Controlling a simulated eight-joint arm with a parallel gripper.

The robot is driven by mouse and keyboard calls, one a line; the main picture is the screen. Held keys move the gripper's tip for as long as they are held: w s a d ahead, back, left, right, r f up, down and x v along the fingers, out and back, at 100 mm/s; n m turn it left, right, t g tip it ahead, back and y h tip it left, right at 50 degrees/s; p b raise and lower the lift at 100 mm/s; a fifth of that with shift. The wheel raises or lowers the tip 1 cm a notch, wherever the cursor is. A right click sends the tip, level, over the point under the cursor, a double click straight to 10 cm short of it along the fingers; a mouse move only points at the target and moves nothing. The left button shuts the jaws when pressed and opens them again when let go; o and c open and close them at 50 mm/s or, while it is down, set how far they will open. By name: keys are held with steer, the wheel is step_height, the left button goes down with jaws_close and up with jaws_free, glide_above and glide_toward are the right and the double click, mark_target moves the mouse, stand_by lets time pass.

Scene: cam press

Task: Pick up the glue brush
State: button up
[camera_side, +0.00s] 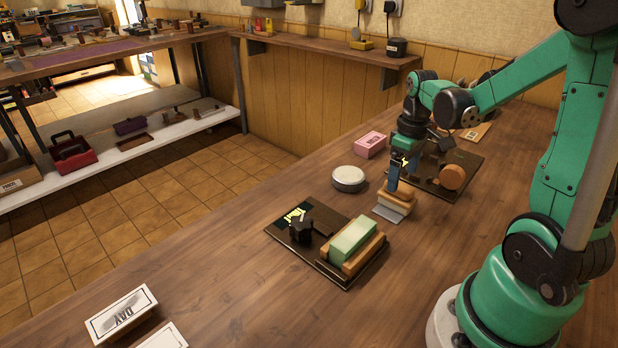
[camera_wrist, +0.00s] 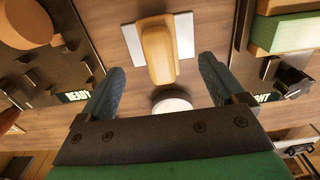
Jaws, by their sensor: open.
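A wooden-handled piece with a pale flat part (camera_side: 390,214), which looks like the glue brush, lies on the bench in the middle of the side view. In the wrist view its tan handle (camera_wrist: 158,52) lies ahead of and between my fingers, with pale flat parts showing on both sides. My gripper (camera_side: 393,184) is open and points down, just above or at the handle. In the wrist view my gripper's two fingers (camera_wrist: 161,72) are apart, with nothing clamped between them. I cannot tell whether they touch the handle.
A dark board (camera_side: 285,237) with a green block (camera_side: 353,238) in a wooden cradle stands in front. Another dark board (camera_side: 470,160) with an orange-brown round piece (camera_side: 452,177) lies behind. A round white-topped tin (camera_side: 348,178) and pink box (camera_side: 370,144) stand nearby. The front bench is mostly clear.

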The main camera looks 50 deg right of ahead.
mark_target(401, 184)
steer(key=shift+f, duration=2.7)
jaws_close()
